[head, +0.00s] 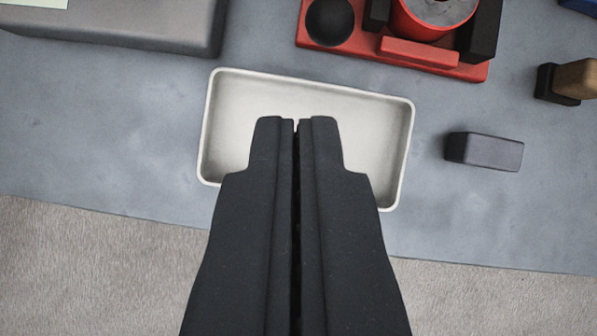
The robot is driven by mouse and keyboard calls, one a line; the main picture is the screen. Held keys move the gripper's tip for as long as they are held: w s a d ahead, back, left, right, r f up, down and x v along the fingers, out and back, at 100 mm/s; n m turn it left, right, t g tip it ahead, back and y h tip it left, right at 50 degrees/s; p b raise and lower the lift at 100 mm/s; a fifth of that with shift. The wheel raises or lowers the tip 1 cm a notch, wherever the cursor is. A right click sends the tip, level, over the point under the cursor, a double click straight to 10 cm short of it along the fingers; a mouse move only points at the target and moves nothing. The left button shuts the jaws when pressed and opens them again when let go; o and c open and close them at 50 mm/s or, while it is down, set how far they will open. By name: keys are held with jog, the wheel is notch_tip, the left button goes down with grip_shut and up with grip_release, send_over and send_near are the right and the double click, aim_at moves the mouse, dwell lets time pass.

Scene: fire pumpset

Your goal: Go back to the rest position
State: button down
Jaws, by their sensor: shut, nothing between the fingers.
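My gripper (296,122) points forward from the bottom middle of the head view. Its two dark fingers lie together with only a thin line between them, and nothing is held. The fingertips appear over a shallow off-white tray (370,92), whose visible inside is empty. The fingers hide the tray's middle and part of its near edge. I cannot tell how high the fingertips are above the tray.
A red base (420,52) with a black ball and a red cylinder stands at the top. A dark grey block (485,151) and a wooden-ended piece (575,78) lie right. A grey box (130,25) is top left. The grey surface (100,130) is clear at left.

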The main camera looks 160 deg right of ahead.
dwell(0.3)
jog(key=w+d+r+t, duration=0.2)
jog(key=r+t, duration=0.1)
jog(key=r, duration=1.4)
jog(key=w+d+r+t, duration=0.2)
jog(key=d+r+t, duration=0.1)
jog(key=r, duration=1.5)
jog(key=s+d+r+t, duration=0.1)
jog(key=s+d+r, duration=0.1)
jog(key=r, duration=0.5)
jog(key=s+d+r+m+t, duration=0.1)
jog(key=s+d+r, duration=0.1)
jog(key=r, duration=0.5)
jog(key=shift+s+r+t, duration=0.15)
jog(key=shift+s+t, duration=0.25)
jog(key=shift+s, duration=0.35)
jog(key=shift+d, duration=0.1)
